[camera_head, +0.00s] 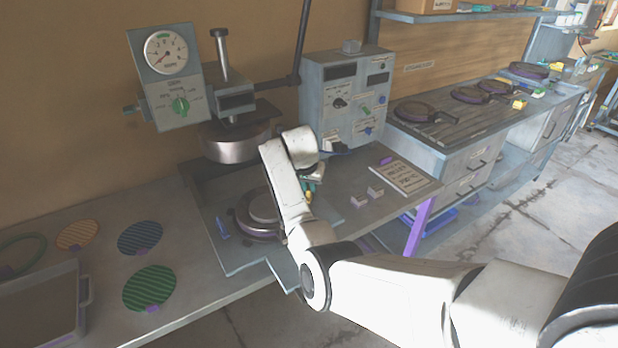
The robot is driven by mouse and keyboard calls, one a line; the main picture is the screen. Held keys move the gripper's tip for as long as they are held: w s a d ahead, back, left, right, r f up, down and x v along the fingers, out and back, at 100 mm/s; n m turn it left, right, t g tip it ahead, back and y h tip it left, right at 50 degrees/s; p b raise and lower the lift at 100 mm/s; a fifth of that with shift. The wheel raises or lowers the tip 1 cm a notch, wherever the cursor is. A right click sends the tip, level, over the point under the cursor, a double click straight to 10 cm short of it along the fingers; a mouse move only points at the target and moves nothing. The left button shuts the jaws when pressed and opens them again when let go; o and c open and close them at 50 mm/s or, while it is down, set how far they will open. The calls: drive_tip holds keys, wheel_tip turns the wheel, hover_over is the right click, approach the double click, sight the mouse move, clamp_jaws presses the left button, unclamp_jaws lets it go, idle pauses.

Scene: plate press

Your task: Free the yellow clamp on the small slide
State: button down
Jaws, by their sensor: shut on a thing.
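My white arm reaches in from the lower right to the press. My gripper (312,184) points down at the right side of the round press base, partly hidden by my own wrist link. It is shut on a small yellow piece, which looks like the yellow clamp (308,197); only a little of it shows. The small slide is mostly hidden behind my arm, and I cannot tell the clamp's position on it. The round press base (252,224) has a dark ring and a light centre, on a grey plate.
The press head (232,142) hangs over the base, with a gauge panel (168,78) on its left. A control box (346,95) stands behind. Green (150,286), blue (140,238) and orange (78,235) discs lie on the left bench.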

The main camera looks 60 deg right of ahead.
drive_tip(key=n+p, duration=0.1)
drive_tip(key=n+t+p, duration=0.1)
drive_tip(key=n, duration=0.1)
drive_tip(key=n+p, duration=0.1)
drive_tip(key=shift+s+d+r+n+t+y, duration=0.1)
drive_tip(key=shift+r+n+t+y, duration=0.15)
drive_tip(key=shift+n+t+y, duration=0.05)
drive_tip(key=shift+f+n+t+y+p, duration=0.1)
drive_tip(key=shift+n+t+y+p, duration=0.3)
drive_tip(key=shift+n, duration=0.75)
drive_tip(key=shift+f+n+t+y+p, duration=0.1)
drive_tip(key=shift+n+t+y+p, duration=0.3)
drive_tip(key=shift+n, duration=0.75)
drive_tip(key=c, duration=1.1)
unclamp_jaws()
drive_tip(key=shift+s, duration=0.1)
drive_tip(key=b+v, duration=0.1)
drive_tip(key=v, duration=0.9)
drive_tip(key=shift+r, duration=0.4)
